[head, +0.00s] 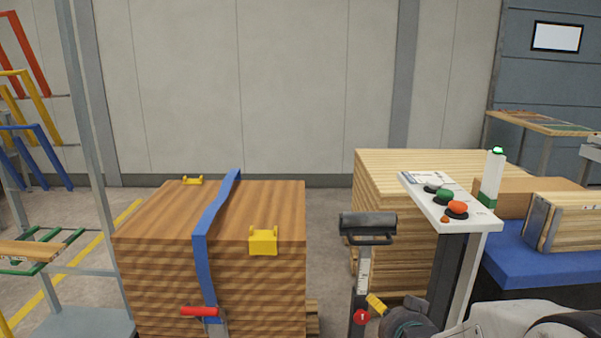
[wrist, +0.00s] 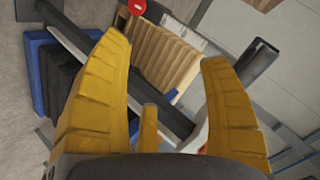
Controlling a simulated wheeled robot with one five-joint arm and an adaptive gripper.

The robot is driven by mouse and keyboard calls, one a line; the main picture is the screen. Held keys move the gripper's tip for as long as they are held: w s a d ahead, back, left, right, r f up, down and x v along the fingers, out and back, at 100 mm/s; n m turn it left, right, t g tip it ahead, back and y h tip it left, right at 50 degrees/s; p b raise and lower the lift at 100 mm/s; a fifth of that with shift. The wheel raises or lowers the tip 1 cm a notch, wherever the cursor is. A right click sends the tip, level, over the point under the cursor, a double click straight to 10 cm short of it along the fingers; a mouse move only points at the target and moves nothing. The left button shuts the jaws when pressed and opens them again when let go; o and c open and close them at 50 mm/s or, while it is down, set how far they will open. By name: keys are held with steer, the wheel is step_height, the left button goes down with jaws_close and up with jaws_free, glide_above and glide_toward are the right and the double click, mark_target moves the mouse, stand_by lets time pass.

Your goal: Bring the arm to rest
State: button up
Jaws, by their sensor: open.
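My gripper (head: 377,304) shows at the bottom of the head view, right of centre, with a yellow finger beside the lower part of a grey post. My pale arm reaches to it from the lower right corner. In the wrist view my gripper (wrist: 165,56) has its two yellow fingers spread wide apart. Nothing is held between them. Behind the fingers lie a ribbed wooden stack and a dark bar, both apart from the fingers as far as I can tell.
A strapped wood stack (head: 270,285) stands left of centre. The grey post (head: 364,272) with a dark head stands close to my gripper. A control stand (head: 465,224) with green and red buttons and a blue table (head: 520,262) are at the right. A rack (head: 85,150) stands left.

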steer(key=s+r+n+g+p, duration=0.7)
steer(key=s+r+n+p, duration=0.3)
steer(key=s+r+p, duration=1)
steer(key=s+r, duration=0.4)
steer(key=shift+s+a+g+p, duration=0.15)
steer(key=shift+s+g+p, duration=0.15)
steer(key=shift+s+g, duration=0.1)
